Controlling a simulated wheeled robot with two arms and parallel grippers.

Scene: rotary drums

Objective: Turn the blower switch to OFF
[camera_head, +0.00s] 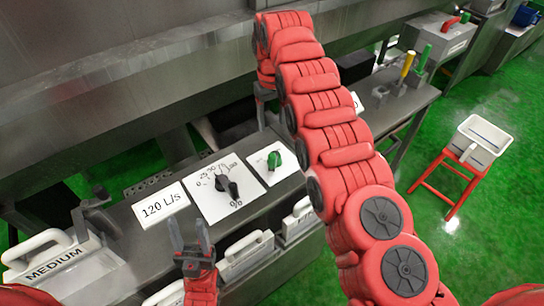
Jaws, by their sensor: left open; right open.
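A green rotary knob (274,160) sits on a small white plate on the grey console (150,240). Its markings are too small to read. Left of it, a black dial knob (228,189) stands on a larger white plate with a percent scale. I cannot tell from lettering which one is the blower switch. My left gripper (189,232) is open and empty, in front of the console and below the black dial. My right arm arches over the console's right side. Its gripper (267,108) is small, beyond the green knob, apart from it and open.
A "120 L/s" label (160,205) lies left of the dial. White handled bins, one marked MEDIUM (60,262), stand along the front. Tools with yellow (407,65) and green handles stand at the back right. A red stool with a white tray (484,133) stands on the green floor.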

